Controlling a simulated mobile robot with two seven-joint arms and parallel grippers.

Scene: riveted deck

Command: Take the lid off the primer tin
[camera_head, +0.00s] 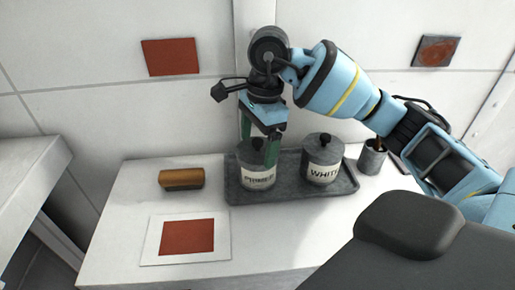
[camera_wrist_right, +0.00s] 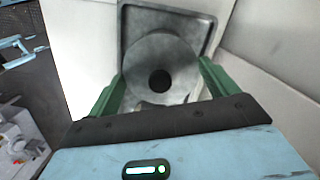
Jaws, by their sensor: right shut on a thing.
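The primer tin (camera_head: 258,181) is a grey can with a white label, standing upright on the left of a dark tray. Its grey lid (camera_wrist_right: 160,60) has a dark round knob and appears seated on the tin. My right gripper (camera_head: 260,148) reaches down from above and is shut on the lid, its green fingers on opposite sides. In the wrist view, the right gripper (camera_wrist_right: 160,75) has one finger at each side of the lid, with the knob between them. The gripper partly hides the lid in the head view. My left gripper is not in view.
A cup (camera_head: 372,160) stands beyond the tray's right end. A brown block (camera_head: 181,179) and a red-squared sheet (camera_head: 187,238) lie left. The wall is close behind.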

